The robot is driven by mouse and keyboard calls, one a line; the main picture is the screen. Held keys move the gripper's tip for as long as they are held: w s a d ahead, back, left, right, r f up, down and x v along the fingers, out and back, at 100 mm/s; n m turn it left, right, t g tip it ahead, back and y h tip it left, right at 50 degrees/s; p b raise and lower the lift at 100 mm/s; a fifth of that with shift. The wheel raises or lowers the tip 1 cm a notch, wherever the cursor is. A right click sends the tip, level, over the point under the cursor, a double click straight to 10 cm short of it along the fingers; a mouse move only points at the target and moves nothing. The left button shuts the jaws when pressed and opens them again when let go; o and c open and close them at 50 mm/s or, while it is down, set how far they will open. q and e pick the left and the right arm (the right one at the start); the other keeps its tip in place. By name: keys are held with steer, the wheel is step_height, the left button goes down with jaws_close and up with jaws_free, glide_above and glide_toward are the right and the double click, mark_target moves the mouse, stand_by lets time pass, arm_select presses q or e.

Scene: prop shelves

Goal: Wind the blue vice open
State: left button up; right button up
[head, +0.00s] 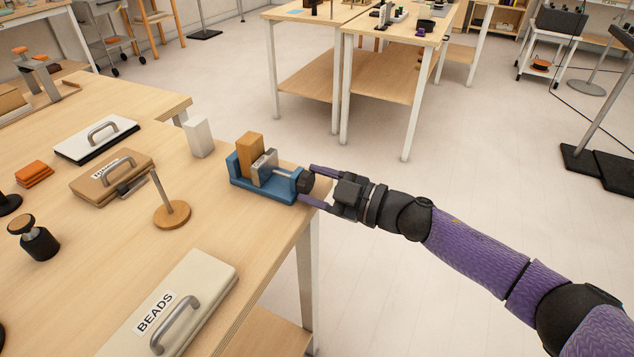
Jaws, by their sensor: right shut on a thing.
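The blue vice (262,192) stands near the right edge of the wooden table. An orange-brown block (249,152) stands upright between its fixed jaw and its grey sliding jaw (265,166). Part of the knob is hidden by the fingers. My left gripper is not in view.
A white block (199,138) stands behind the vice. A wooden peg stand (171,214), a brown case (112,177) and a BEADS case (178,315) are on the table to the left and front. Open floor lies right of the table edge.

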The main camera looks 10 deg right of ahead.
stand_by(0.3)
steer(key=o, duration=1.3)
steer(key=shift+c, duration=0.2)
steer(key=shift+f, duration=0.1)
